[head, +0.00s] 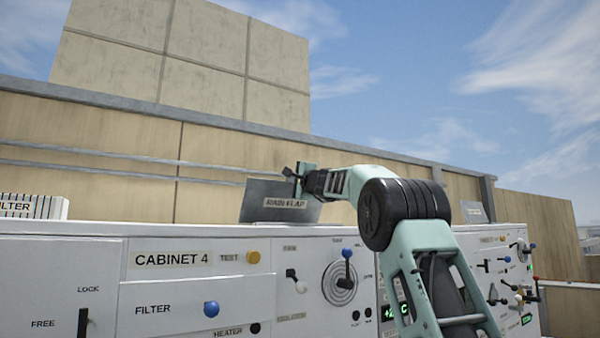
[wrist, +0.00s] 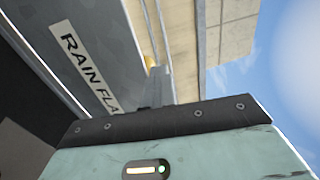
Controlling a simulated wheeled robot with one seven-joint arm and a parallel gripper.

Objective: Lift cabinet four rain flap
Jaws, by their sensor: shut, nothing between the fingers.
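The grey rain flap (head: 265,203), labelled RAIN FLAP, stands raised and leaning on top of the white Cabinet 4 (head: 190,285). In the wrist view the flap (wrist: 95,30) fills the upper left, with its label tilted. My gripper (head: 290,173) is at the flap's upper right edge. Its fingers are shut with nothing between them. The wrist view shows mostly the gripper's body, and its fingertips are hidden there. I cannot tell whether the fingers touch the flap.
The cabinet front carries a yellow TEST knob (head: 253,257), a blue FILTER knob (head: 211,309), a dial with a blue-tipped lever (head: 346,254) and a lock lever (head: 83,322). A white filter box (head: 35,207) stands at left. A tan wall with pipes (head: 110,175) runs behind.

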